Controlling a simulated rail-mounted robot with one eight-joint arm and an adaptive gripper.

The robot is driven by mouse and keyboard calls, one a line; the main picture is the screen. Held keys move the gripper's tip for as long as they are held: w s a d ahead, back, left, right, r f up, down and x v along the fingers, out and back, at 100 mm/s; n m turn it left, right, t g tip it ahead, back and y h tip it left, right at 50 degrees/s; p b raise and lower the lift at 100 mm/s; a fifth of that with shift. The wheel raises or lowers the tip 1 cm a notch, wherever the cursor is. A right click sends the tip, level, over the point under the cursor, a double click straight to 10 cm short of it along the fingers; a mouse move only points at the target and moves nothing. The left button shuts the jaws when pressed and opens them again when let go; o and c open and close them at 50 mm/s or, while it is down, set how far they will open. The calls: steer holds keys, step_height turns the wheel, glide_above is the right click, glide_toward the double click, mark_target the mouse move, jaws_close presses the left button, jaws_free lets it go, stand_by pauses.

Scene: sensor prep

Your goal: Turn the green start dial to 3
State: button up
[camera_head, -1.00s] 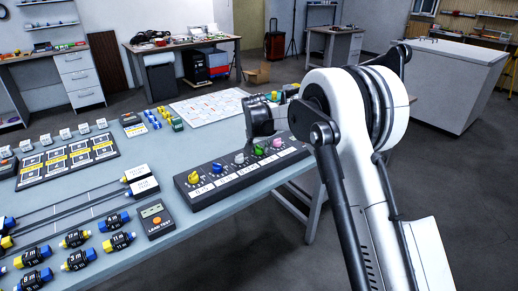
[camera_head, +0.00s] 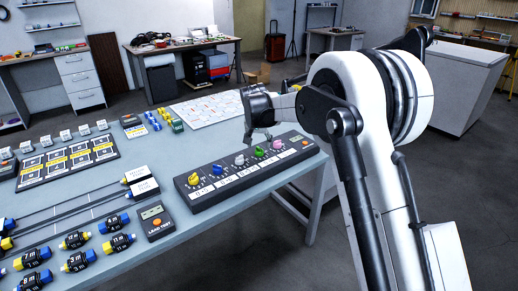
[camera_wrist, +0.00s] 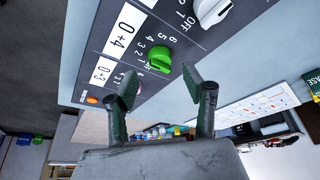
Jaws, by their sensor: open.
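The green dial (camera_head: 258,151) sits on the dark control panel (camera_head: 212,202), between a white dial (camera_head: 239,160) and a pink dial (camera_head: 278,144). In the wrist view the green dial (camera_wrist: 157,60) is clear, with printed numbers beside it, 3 to 6 among them. I cannot tell which number it points at. My gripper (camera_head: 259,136) is above the panel near the green dial. In the wrist view my gripper (camera_wrist: 160,84) is open and empty, its two fingers either side of the dial's line but apart from it.
Yellow (camera_head: 194,179) and blue (camera_head: 217,170) dials stand further left on the panel. A white board (camera_head: 208,107) lies behind the panel. The table's right edge is close to the panel.

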steer(key=v, duration=0.7)
steer(key=shift+r, duration=0.2)
steer(key=shift+s, duration=0.1)
steer(key=s+d+r+t, duration=0.1)
steer(key=s+d+r, duration=0.5)
steer(key=s+d, duration=0.4)
steer(key=s+d+r, duration=0.6)
steer(key=s+d, duration=0.1)
steer(key=s, duration=0.5)
steer(key=s+d+f, duration=0.2)
steer(key=s+d, duration=0.1)
steer(key=s, duration=0.5)
steer(key=s+d+f+t, duration=0.1)
steer(key=s+d+f, duration=0.2)
steer(key=s, duration=0.5)
steer(key=s+d+f+n, duration=0.1)
steer(key=s+d+f, duration=0.1)
steer(key=s, duration=0.6)
steer(key=shift+s+d+f+t, duration=0.3)
steer(key=shift+d+f, duration=0.1)
steer(key=shift+f, duration=0.05)
